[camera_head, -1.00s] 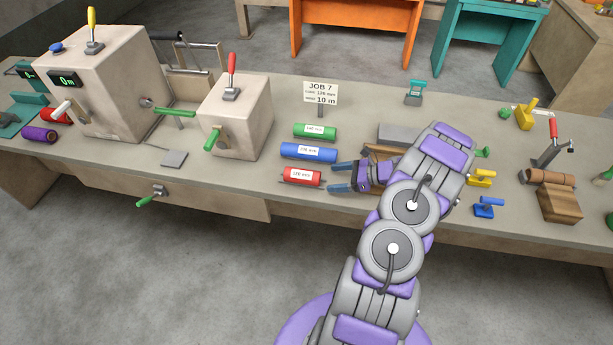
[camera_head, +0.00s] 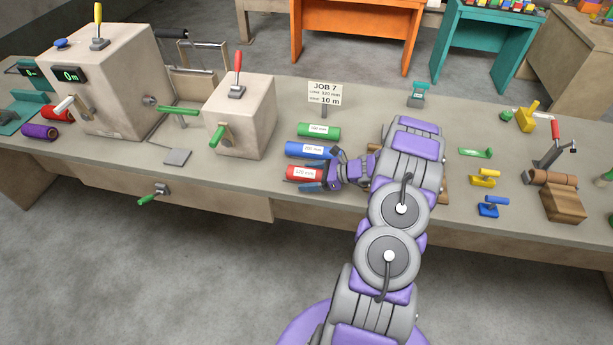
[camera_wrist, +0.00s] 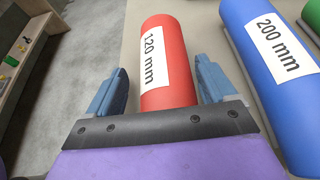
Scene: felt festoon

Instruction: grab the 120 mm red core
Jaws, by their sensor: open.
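The red core (camera_head: 297,173) lies on the bench near its front edge, with a white label; the wrist view shows it as a red cylinder (camera_wrist: 167,38) marked "120 mm". My gripper (camera_head: 314,171) is open at the core's right end. In the wrist view, my two blue fingers (camera_wrist: 160,88) stand one on each side of the core's near end. I cannot tell whether either finger touches it. The core's nearest end is hidden behind my gripper's palm edge.
A blue core (camera_head: 305,149) marked "200 mm" in the wrist view (camera_wrist: 268,70) lies just behind the red one, close to a finger. A green core (camera_head: 318,130) lies beyond it. A "JOB 7" sign (camera_head: 325,93) and a beige block with a red lever (camera_head: 240,118) stand nearby.

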